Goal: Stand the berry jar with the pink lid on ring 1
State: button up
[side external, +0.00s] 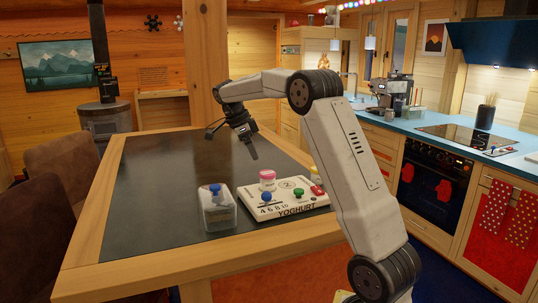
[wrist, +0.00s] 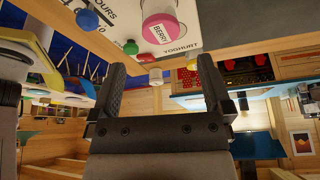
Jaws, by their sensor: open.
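The berry jar (side external: 268,180) has a pink lid and stands upright on the white yoghurt maker (side external: 325,200), left of the ring marked 2 (side external: 291,184). The ring under the jar is hidden, so I cannot read its number. In the wrist view the jar (wrist: 160,32) shows its BERRY label, beyond my fingertips and apart from them. My gripper (side external: 252,153) is open and empty, above the table behind and left of the jar. Its two fingers (wrist: 162,66) stand wide apart in the wrist view.
A clear container with a blue top (side external: 217,212) stands left of the yoghurt maker. The maker carries a blue knob (side external: 266,197), a green knob (side external: 298,192) and a red part (side external: 317,190). The dark tabletop (side external: 165,185) is clear on the left.

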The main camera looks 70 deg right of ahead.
aim_at(218, 186)
jog(key=shift+w+a+r, duration=0.1)
jog(key=shift+w+r, duration=0.05)
jog(key=shift+r, duration=0.2)
dwell(0.4)
